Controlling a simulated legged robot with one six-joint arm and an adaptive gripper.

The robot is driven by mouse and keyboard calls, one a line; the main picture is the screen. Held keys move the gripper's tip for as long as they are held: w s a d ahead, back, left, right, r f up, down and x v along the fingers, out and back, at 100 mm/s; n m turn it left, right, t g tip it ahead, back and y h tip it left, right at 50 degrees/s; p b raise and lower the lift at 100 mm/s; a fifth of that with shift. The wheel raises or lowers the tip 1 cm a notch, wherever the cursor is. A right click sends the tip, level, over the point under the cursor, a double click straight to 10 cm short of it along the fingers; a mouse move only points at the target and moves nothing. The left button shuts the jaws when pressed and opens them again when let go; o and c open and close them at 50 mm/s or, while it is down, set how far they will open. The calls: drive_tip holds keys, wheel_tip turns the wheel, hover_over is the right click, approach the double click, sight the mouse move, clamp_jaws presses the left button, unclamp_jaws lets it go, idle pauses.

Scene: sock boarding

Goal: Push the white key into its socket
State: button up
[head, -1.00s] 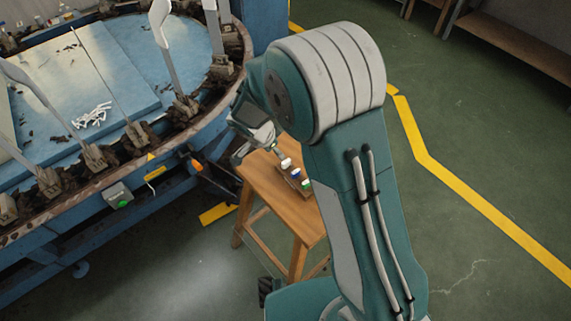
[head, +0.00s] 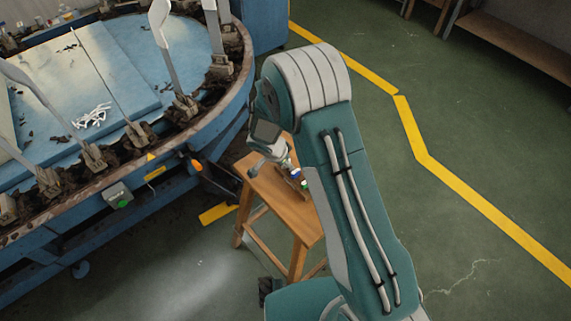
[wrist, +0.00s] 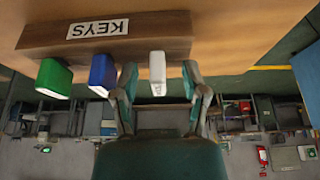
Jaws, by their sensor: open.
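The white key (wrist: 157,74) stands in the wooden key rack (wrist: 50,41) marked KEYS, which looks upside down in the wrist view. My gripper (wrist: 160,84) is open, with one finger on each side of the white key. I cannot tell whether the fingers touch it. The blue key (wrist: 102,74) and the green key (wrist: 54,78) stand beside it in the same rack, to the left. In the head view my gripper (head: 284,166) is at the rack on the wooden stool (head: 285,209) and mostly hides the white key. No socket for the key can be made out.
The green floor right of my arm is open, crossed by a yellow line (head: 408,125).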

clamp_jaws()
